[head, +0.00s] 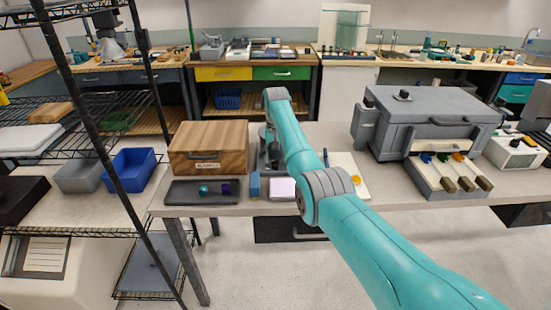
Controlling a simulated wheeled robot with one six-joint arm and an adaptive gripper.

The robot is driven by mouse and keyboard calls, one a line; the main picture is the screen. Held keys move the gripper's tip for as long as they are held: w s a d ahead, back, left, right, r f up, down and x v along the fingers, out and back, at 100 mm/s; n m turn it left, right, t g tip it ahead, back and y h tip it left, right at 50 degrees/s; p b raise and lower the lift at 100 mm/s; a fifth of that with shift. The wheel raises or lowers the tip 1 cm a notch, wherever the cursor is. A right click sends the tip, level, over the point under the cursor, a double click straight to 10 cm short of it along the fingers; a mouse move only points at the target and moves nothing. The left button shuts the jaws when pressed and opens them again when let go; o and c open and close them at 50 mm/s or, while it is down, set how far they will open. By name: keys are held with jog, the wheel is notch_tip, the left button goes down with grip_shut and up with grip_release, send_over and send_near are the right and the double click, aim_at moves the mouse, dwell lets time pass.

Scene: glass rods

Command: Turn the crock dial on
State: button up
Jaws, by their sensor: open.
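A white box-shaped unit (515,152) stands at the right end of the bench, with a small dark mark on its front and a dark shape above it. It may be the crock, but I cannot clearly make out a dial or its setting. My gripper (270,158) is over the middle of the bench, right of the wooden box, far left of the white unit. It is open, and partly hidden by my teal arm. Nothing shows held in it.
A large grey lidded box (425,122) stands between my gripper and the white unit, with a tray of wooden-handled tools (443,186) before it. A wooden box (208,146) and a dark tray (190,198) are at left. A wire shelf rises further left.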

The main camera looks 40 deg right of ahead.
jog(key=shift+f, duration=0.3)
grip_shut()
